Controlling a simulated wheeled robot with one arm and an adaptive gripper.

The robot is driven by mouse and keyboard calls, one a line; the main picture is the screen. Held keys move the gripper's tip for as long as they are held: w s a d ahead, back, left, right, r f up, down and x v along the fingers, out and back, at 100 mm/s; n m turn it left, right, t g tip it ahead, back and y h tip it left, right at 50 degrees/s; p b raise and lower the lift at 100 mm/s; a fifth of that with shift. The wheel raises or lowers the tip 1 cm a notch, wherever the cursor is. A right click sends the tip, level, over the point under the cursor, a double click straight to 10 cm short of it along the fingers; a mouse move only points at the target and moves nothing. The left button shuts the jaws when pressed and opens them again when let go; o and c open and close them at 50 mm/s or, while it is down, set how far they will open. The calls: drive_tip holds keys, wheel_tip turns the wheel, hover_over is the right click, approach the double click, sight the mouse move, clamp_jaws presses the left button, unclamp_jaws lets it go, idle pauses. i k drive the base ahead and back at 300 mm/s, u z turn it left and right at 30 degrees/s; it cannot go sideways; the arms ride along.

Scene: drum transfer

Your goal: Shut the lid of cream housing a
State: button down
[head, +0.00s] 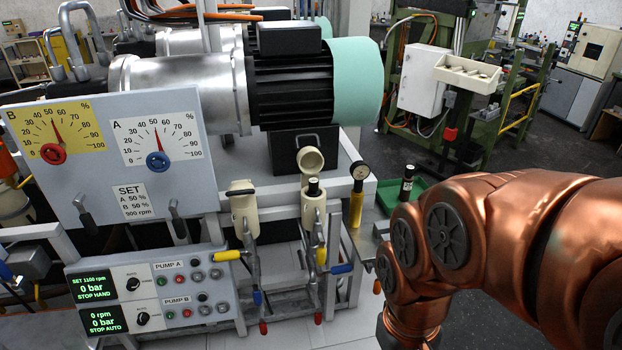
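Two cream housings stand in front of the motor frame; I see no letter on either. The right cream housing (313,212) has its round lid (310,160) swung up and open, showing its pale inner face. A dark cylindrical piece (313,186) shows at that housing's mouth. The left cream housing (243,212) has a lid (241,187) that appears down over its top. My copper arm reaches in from the right and bends down out of the lower edge. My gripper is outside the picture, so its hold and distance from the housings are hidden.
A dark bottle-like piece (407,183) stands by a green tray (386,198). Levers and pipes hang below the housings. A control panel (150,295) fills the lower left.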

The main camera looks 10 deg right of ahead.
sight(310, 161)
drive_tip(key=z, duration=1.65)
drive_tip(key=i, duration=1.1)
drive_tip(key=u, duration=2.25)
